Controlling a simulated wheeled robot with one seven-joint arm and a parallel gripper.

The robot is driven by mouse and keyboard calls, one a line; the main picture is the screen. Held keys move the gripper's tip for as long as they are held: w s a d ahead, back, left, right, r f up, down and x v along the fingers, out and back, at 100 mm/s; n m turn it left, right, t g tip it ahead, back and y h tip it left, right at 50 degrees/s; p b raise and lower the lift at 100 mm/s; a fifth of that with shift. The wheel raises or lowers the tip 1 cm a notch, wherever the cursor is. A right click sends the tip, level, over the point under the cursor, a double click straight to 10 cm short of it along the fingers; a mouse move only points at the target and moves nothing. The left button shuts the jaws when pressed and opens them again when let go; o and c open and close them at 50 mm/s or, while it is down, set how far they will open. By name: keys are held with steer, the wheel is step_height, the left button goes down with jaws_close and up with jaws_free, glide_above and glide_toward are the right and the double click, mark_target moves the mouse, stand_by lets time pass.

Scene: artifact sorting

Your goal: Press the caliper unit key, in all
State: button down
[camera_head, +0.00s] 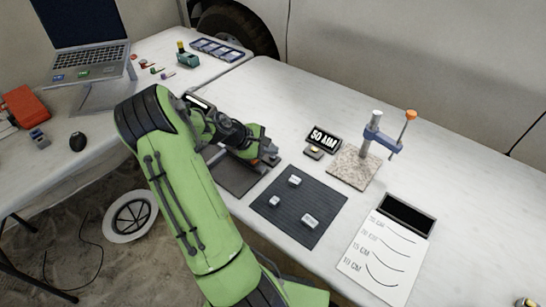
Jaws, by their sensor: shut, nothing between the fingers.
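My gripper (269,156) reaches down over a dark grey pad (236,181) on the white table, left of the ribbed mat. Its fingers are together, and I see nothing held between them. I cannot make out the caliper or its unit key. My gripper and arm cover part of the pad and whatever lies there, so contact with a key cannot be told.
Three small pale labelled blocks lie on the ribbed dark mat (324,197). A marked chart (378,258) lies right. A laptop (85,57) is far left.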

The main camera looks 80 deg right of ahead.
stand_by(0.6)
steer(key=shift+f, duration=0.4)
steer(key=shift+f, duration=0.25)
